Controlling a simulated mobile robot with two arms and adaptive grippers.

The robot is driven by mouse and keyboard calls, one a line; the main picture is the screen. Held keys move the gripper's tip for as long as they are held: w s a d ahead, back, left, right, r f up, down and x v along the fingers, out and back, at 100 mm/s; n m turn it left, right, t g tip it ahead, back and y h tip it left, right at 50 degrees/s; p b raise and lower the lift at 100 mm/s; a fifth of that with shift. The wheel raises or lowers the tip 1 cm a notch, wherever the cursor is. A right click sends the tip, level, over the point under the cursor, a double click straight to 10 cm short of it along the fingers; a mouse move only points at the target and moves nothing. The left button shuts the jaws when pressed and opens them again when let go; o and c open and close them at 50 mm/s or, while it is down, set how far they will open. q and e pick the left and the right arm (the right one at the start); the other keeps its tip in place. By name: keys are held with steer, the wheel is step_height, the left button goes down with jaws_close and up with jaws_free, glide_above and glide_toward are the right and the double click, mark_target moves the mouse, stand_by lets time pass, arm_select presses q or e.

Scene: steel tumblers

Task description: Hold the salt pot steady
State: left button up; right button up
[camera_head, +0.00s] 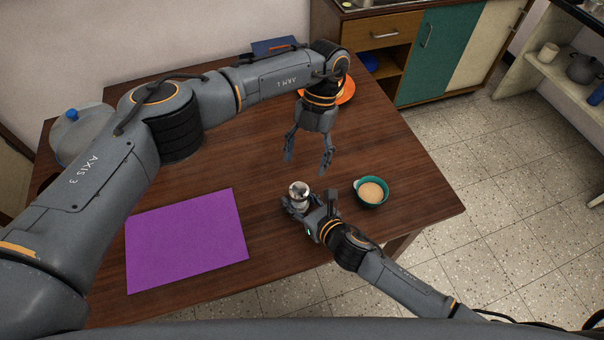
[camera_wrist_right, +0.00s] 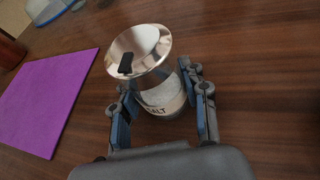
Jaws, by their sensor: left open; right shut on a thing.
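The salt pot (camera_head: 299,190) stands on the table near its front edge. It has a shiny metal top and, in the right wrist view, a pale label ending in "ALT" on its body (camera_wrist_right: 165,96). My right gripper (camera_head: 306,208) is shut on the pot; its two fingers (camera_wrist_right: 163,112) lie on either side of the body. My left gripper (camera_head: 308,163) is open and empty, pointing down above the table behind the pot, apart from it.
A teal bowl with tan contents (camera_head: 372,191) stands close to the right of the pot. A purple mat (camera_head: 187,240) lies to the left. An orange plate (camera_head: 346,92) is at the back, partly behind my left arm. Bare table (camera_head: 400,150) lies at the right.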

arm_select(q)
steer(key=shift+v, duration=2.35)
arm_select(e)
steer(key=o, duration=1.3)
